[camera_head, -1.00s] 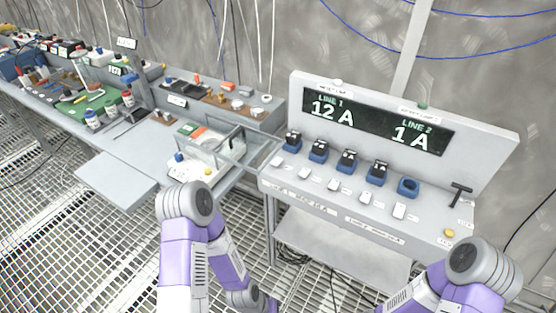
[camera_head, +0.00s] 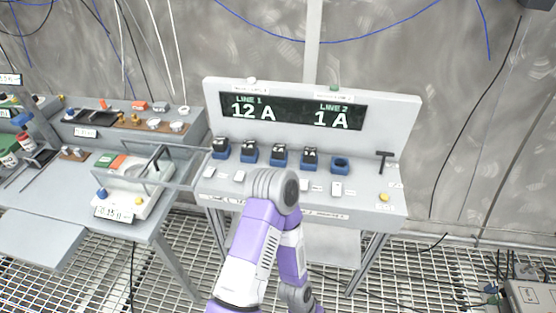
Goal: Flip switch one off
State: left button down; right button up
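The grey sloped panel (camera_head: 388,112) stands against the wall, its dark display (camera_head: 290,110) reading LINE 1 12 A and LINE 2 1 A. A row of white switches runs along its front shelf. The leftmost switch (camera_head: 210,172) and its neighbour (camera_head: 240,177) are in clear view. Two more show at the right, at least one of them clear of my arm: the rightmost switch (camera_head: 337,188). The middle of the row is hidden behind my arm. Switch numbers and positions are too small to read. One arm of mine is bent in front of the panel. Neither gripper shows.
Blue sockets (camera_head: 340,165) line the shelf behind the switches, most holding black plugs. A black T-handle (camera_head: 383,160) and a yellow button (camera_head: 383,197) are at the right. A cluttered bench (camera_head: 70,208) with a clear-lidded box adjoins on the left.

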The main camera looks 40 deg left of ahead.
aim_at(210, 171)
jog(key=z, duration=0.85)
jog(key=k, duration=1)
jog(key=u, duration=1.35)
